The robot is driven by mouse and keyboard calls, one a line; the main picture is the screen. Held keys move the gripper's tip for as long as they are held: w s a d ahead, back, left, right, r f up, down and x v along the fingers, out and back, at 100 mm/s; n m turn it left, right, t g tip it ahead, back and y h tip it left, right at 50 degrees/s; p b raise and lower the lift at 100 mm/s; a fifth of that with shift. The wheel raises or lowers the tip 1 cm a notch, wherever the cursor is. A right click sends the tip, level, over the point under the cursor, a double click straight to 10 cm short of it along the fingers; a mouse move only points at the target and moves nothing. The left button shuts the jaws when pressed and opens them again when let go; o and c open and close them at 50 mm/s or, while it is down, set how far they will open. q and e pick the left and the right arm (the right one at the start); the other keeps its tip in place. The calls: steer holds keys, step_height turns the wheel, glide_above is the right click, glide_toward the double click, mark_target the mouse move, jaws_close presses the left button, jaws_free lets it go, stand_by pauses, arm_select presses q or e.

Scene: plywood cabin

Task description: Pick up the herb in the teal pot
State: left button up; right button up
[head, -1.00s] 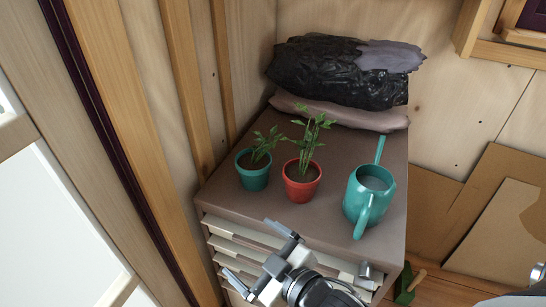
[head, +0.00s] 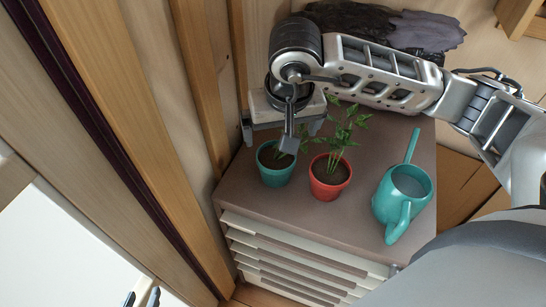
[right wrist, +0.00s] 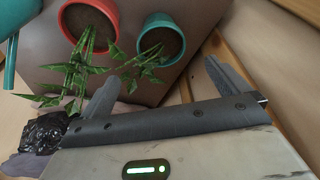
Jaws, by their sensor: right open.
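The teal pot (head: 276,174) stands on the brown cabinet top, left of the red pot. Its herb is mostly hidden by my right gripper (head: 283,128) in the head view. In the right wrist view the teal pot (right wrist: 150,22) is upper centre, and its herb (right wrist: 138,62) spreads leaves toward the gap between the fingers. My right gripper (right wrist: 165,85) is open and empty, at the back of the teal pot, its fingers apart from the pot's rim. My left gripper (head: 142,298) barely shows at the bottom left edge, its tips apart, far from the pots.
A red pot (head: 330,186) with a taller plant (head: 343,138) stands close to the teal pot's right. A teal watering can (head: 390,207) is further right on the cabinet top (head: 300,222). Wooden wall posts (head: 203,75) rise close on the left.

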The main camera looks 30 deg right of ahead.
mark_target(277, 157)
steer(key=x, duration=0.9)
steer(key=shift+f+p, duration=0.3)
steer(key=shift+f, duration=0.05)
steer(key=p+x, duration=0.1)
steer(key=x, duration=0.3)
steer(key=shift+a+f, duration=0.1)
steer(key=shift+f, duration=0.05)
steer(key=shift+w+f, duration=0.1)
steer(key=shift+f, duration=0.35)
arm_select(q)
steer(key=shift+s+r, duration=0.25)
steer(key=shift+r, duration=0.05)
arm_select(e)
steer(key=c, duration=1.3)
arm_select(q)
steer(key=shift+w+a, duration=0.1)
arm_select(e)
steer(key=shift+r, duration=0.15)
